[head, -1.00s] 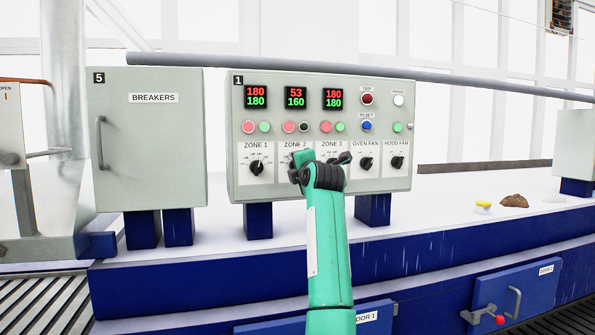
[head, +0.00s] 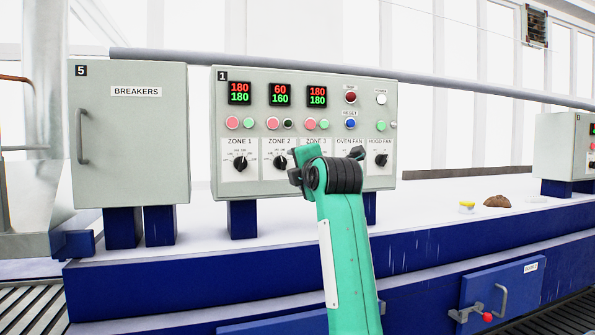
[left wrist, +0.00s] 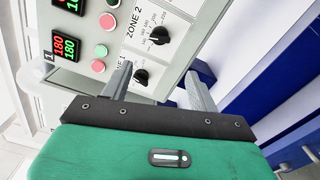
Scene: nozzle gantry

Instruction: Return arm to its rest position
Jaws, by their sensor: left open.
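My green left arm (head: 343,240) rises from the bottom of the head view in front of control panel 1 (head: 205,170). Its black wrist joint covers the ZONE 3 knob and part of the OVEN FAN one. In the left wrist view my left gripper (left wrist: 158,88) is open, its two grey fingers apart and nothing held. The ZONE 1 knob (left wrist: 142,77) shows beyond the fingers, and the ZONE 2 knob (left wrist: 160,35) is above it. The gap from fingers to panel is hard to judge. The ZONE 2 display (head: 280,95) reads 60 over 160. My right gripper is not in view.
The BREAKERS cabinet (head: 130,150) stands left of the panel. A grey pipe (head: 450,83) runs behind. The blue-sided bench (head: 180,285) has a handled door (head: 520,285) with a red knob (head: 487,317). A yellow-topped item (head: 466,205) and a brown lump (head: 497,201) lie at right.

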